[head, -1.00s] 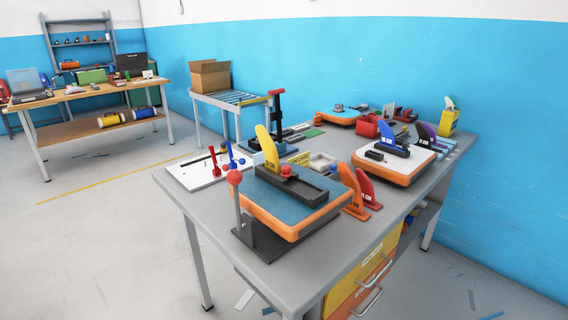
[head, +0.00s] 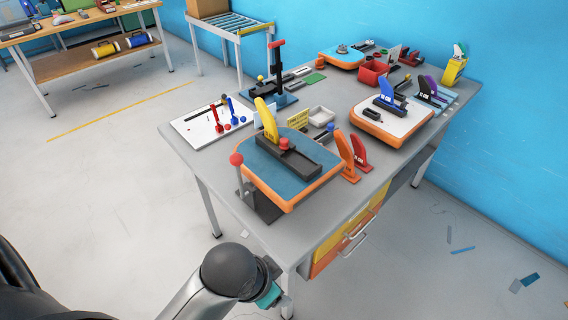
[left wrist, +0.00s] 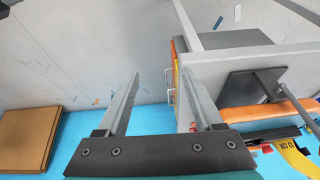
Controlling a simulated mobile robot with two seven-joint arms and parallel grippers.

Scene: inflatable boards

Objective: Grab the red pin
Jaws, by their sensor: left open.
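A small red knob-topped pin (head: 285,143) stands on the black fin box of the blue-topped orange board (head: 262,178), beside the yellow fin (head: 266,118). Other red round tops are the ball on a rod (head: 236,159) at the board's near left corner and small pieces on the white plate (head: 190,131). My left gripper (head: 272,295) is low at the near table corner, below and apart from the board. In the left wrist view its fingers (left wrist: 161,76) are spread and empty, with the table and part of the yellow fin (left wrist: 293,155) to the right. My right gripper is not in view.
The grey table (head: 240,226) carries orange fins (head: 345,157), a white-topped board (head: 388,130) and a black stand with a red handle (head: 276,72). Drawers (head: 340,245) are under its right side. Bare floor lies to the left.

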